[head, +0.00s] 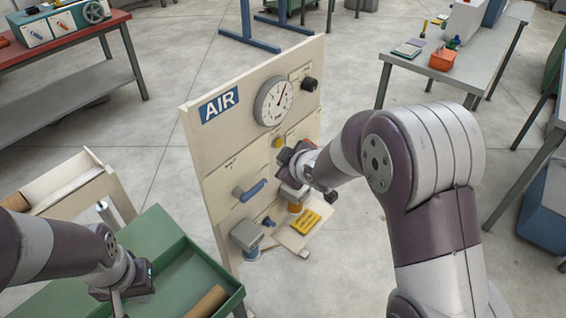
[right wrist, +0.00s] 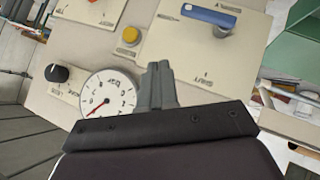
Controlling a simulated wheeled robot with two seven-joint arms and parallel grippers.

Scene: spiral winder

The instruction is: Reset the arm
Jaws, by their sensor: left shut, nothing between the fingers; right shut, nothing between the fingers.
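My right arm reaches in from the right in the head view. Its gripper (head: 287,156) is close in front of the upright panel marked AIR (head: 192,150), below the gauge. Its fingers (right wrist: 158,80) show shut and empty in the right wrist view, overlapping the gauge's edge there; I cannot tell whether they touch the panel. My left gripper (head: 118,303) is low at the left in the head view, shut, beside the green tray, with its tips near the bottom edge.
The panel carries a round gauge (head: 273,101), a black knob (head: 309,84), a yellow button (right wrist: 131,35) and a blue lever (head: 250,190). A yellow block (head: 305,221) lies on a small shelf. The green tray (head: 170,262) stands left of the panel. Workbenches stand behind.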

